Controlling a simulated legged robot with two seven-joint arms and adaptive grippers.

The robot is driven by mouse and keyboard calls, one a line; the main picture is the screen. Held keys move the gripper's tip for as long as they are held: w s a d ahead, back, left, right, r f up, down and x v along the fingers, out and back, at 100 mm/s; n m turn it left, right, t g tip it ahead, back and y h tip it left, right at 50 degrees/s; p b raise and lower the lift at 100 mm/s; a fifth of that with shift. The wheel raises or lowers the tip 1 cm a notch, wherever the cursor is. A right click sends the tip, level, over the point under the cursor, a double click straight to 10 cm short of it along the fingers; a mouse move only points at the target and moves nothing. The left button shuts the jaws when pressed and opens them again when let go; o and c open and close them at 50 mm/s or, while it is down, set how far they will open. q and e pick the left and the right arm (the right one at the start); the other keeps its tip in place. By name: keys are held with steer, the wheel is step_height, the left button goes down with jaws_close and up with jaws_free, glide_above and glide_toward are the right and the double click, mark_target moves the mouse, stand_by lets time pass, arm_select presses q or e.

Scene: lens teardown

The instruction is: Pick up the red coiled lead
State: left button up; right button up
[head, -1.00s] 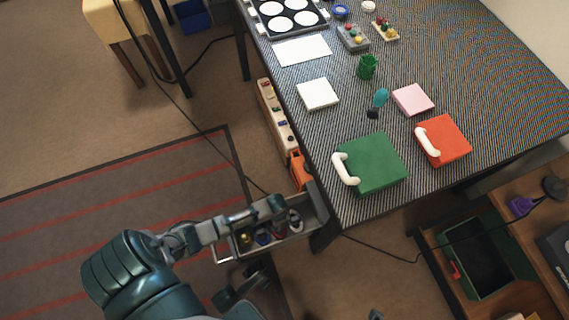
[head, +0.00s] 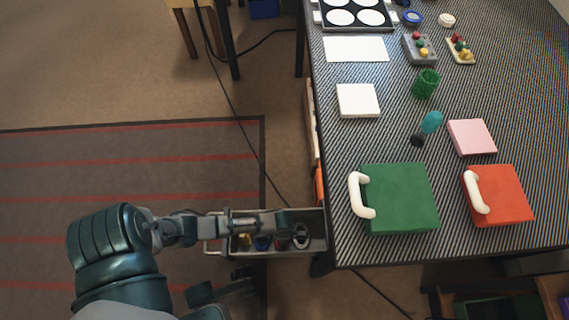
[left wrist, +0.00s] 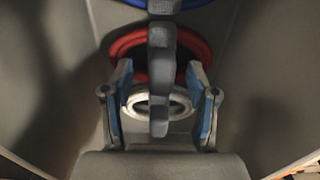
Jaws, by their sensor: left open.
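The red coiled lead (left wrist: 124,43) lies as a ring on the grey drawer floor in the left wrist view, partly hidden behind a grey segmented bar. My left gripper (left wrist: 160,72) is open above it, its blue-padded fingertips at either side of the ring's near part. Nothing is gripped. In the head view my left gripper (head: 288,221) reaches over the open drawer (head: 318,242) and hides part of its contents. My right gripper is not in view.
A silver-white ring (left wrist: 160,103) lies just nearer than the red lead, and a blue coil (left wrist: 196,4) lies beyond it. The drawer walls stand close around. The striped table (head: 400,255) carries a green box (head: 405,200) and a red box (head: 505,195).

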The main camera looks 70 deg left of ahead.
arm_select(q)
steer(key=c, duration=0.9)
steer(key=shift+a, duration=0.15)
jaws_close()
